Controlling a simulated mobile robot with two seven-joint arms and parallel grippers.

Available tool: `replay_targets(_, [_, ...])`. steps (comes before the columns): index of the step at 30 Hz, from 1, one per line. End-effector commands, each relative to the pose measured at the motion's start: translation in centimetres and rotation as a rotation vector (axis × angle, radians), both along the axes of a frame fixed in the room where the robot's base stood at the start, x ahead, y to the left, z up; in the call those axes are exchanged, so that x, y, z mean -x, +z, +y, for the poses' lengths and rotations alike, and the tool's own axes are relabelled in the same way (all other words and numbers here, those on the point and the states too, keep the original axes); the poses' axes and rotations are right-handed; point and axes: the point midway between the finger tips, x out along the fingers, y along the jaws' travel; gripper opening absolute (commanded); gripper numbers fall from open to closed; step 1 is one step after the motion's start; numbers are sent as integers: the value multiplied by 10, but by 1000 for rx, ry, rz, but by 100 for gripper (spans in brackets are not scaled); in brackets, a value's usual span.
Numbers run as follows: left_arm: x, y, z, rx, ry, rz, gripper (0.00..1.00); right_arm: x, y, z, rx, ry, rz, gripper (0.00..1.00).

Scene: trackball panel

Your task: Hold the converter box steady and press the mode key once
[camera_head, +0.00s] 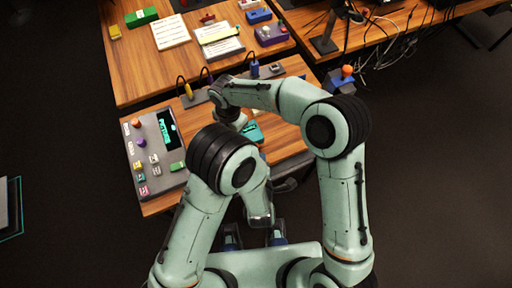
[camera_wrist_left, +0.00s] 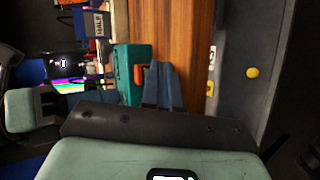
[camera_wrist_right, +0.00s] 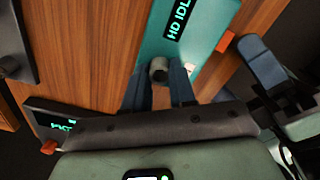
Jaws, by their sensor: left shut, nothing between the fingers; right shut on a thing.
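The teal converter box (camera_wrist_right: 193,32) lies on the wooden table with a dark display reading "HD IDL…", partly cut off. In the head view the converter box (camera_head: 252,132) shows partly behind my arms. My right gripper (camera_wrist_right: 160,84) is shut on a grey round knob (camera_wrist_right: 159,69) at the box. My left gripper (camera_wrist_left: 162,72) is shut and empty. An orange-red key (camera_wrist_left: 140,74) on the box shows beside its fingertips in the left wrist view; the key also shows in the right wrist view (camera_wrist_right: 225,42), slightly apart from the left fingers. I cannot read a label on it.
A grey panel (camera_head: 151,127) with coloured keys and a lit screen stands on the table's left. A dark strip with cable plugs (camera_head: 200,97) lies behind the box. A back table (camera_head: 135,70) holds papers and small boxes.

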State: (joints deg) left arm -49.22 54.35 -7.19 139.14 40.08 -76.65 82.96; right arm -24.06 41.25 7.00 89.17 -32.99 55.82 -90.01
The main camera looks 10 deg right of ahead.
Motion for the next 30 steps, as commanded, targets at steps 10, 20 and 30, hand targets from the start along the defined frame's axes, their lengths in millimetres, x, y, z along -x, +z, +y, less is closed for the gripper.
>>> replay_targets(10, [-8, 0, 3, 0, 1, 0, 0, 0, 0, 0, -1, 0, -1, 0])
replay_targets(20, [-8, 0, 3, 0, 0, 0, 0, 0, 0, 0, -1, 0, -1, 0])
replay_targets(30, [-12, 0, 4, 1, 0, -1, 0, 0, 0, 0, -1, 0, -1, 0])
